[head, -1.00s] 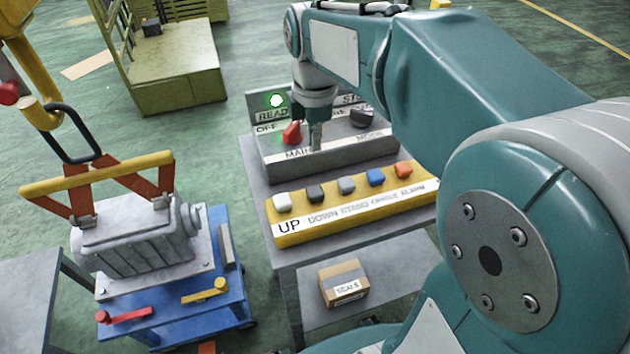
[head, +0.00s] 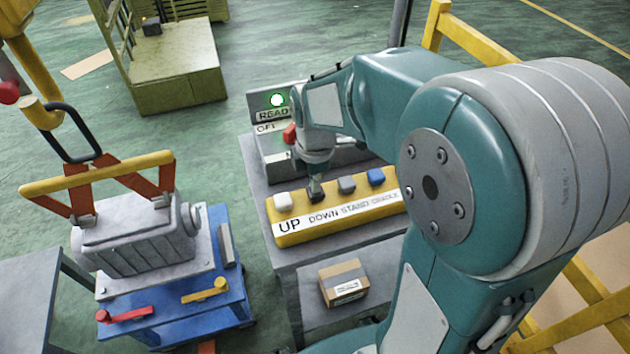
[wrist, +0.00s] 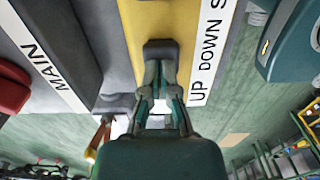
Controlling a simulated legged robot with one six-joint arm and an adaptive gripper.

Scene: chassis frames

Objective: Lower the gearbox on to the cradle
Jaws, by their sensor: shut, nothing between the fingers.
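The grey gearbox (head: 135,240) hangs from a yellow lifting bar (head: 95,175) with orange links, under a black hook ring (head: 72,135). It is over the blue cradle (head: 232,290); whether it touches cannot be told. A red lever (head: 125,316) and a yellow lever (head: 205,290) are on the cradle. My gripper (head: 316,192) is shut and empty, pointing down at the dark DOWN button on the yellow pendant box (head: 290,238). In the wrist view its fingertips (wrist: 160,68) are at the dark button (wrist: 160,48); contact is unclear.
White (head: 283,201), grey (head: 346,184) and blue (head: 376,176) buttons flank the dark one. A cardboard box (head: 343,283) sits on the lower shelf.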

